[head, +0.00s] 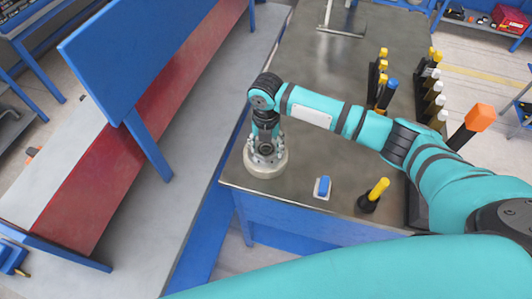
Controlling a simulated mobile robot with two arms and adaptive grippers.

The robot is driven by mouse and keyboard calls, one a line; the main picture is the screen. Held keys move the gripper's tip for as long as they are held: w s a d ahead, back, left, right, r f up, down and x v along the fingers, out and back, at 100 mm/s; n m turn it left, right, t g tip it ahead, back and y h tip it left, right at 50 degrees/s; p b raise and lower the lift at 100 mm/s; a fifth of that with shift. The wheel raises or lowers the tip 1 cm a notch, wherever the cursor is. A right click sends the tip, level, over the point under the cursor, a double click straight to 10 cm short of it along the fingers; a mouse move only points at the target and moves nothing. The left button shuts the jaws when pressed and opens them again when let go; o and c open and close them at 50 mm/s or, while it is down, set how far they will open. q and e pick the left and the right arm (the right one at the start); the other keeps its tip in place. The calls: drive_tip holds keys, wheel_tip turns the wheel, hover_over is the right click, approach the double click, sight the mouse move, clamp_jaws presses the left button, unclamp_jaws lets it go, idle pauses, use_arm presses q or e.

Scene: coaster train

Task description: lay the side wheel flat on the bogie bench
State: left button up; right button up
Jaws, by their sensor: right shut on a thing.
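The side wheel (252,168), a pale grey disc, is at the near left corner of the steel-topped blue bench (300,160). It looks roughly level. I cannot tell whether its underside touches the top or hangs slightly above it. My right gripper (265,151) points down over the wheel and is shut on it, with the fingers hiding its middle. My right arm reaches in from the right across the bench. My left gripper is not in view.
A blue block on a white plate (323,187) and a yellow-handled tool in a black stand (372,196) are right of the wheel. Rows of yellow-topped tools (435,90) stand farther right. A blue and red structure (130,110) stands at left.

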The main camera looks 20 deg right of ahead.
drive_tip(key=shift+w+r, duration=0.2)
drive_tip(key=shift+r, duration=0.05)
